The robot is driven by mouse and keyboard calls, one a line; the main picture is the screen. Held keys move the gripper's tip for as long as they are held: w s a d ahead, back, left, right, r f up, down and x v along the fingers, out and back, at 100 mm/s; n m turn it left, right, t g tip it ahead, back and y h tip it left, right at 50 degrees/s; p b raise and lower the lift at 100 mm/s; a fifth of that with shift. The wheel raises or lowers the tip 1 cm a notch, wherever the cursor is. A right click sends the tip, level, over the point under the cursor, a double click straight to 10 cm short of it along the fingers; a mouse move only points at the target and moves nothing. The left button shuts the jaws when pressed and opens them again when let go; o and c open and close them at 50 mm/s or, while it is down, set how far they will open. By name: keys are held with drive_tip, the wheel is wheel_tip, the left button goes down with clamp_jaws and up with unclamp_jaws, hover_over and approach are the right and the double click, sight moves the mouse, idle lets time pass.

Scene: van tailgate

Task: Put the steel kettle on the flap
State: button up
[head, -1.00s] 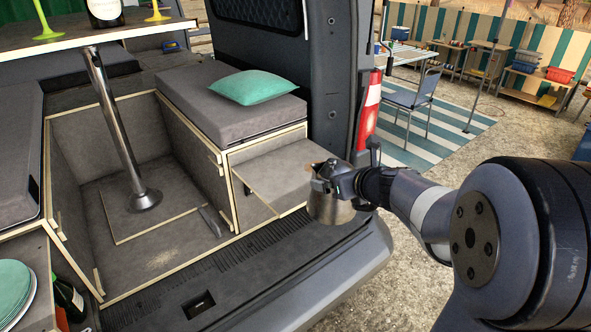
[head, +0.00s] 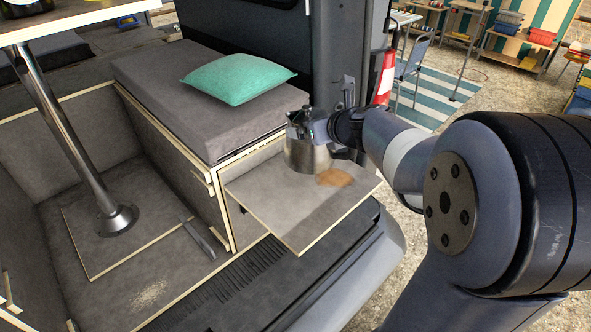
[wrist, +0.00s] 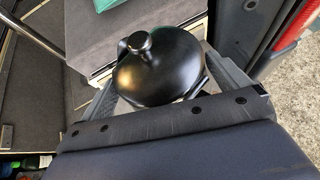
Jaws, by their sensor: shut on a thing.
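The steel kettle (head: 306,155) is upright, with a shiny body and a dark top. My gripper (head: 318,127) is shut on it from the right in the head view. The flap (head: 285,215) is a grey board with pale edges, standing out from the bench's end. The kettle appears over the rear part of the flap; I cannot tell whether its base touches. In the wrist view the kettle's black lid and knob (wrist: 158,72) show between the fingers of my gripper (wrist: 163,85). The kettle's base is hidden there.
A brown patch (head: 335,178) marks the flap beside the kettle. A grey bench cushion (head: 190,100) with a green pillow (head: 238,79) lies behind. A table post (head: 80,140) stands at left. The flap's front part is clear.

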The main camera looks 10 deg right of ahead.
sight(313, 157)
drive_tip(key=f+b, duration=0.1)
drive_tip(key=f, duration=0.1)
drive_tip(key=f+b, duration=0.1)
drive_tip(key=f, duration=0.1)
drive_tip(key=f+b, duration=0.1)
drive_tip(key=f, duration=0.1)
drive_tip(key=shift+w, duration=0.25)
drive_tip(key=shift+f+b, duration=1.1)
drive_tip(key=shift+f, duration=0.8)
drive_tip(key=shift+f, duration=0.2)
drive_tip(key=o, duration=1.2)
drive_tip(key=shift+o, duration=0.2)
drive_tip(key=shift+r, duration=0.1)
drive_tip(key=shift+r, duration=0.2)
drive_tip(key=p+v, duration=0.2)
drive_tip(key=v, duration=1)
drive_tip(key=shift+f, duration=0.15)
drive_tip(key=shift+a, duration=0.1)
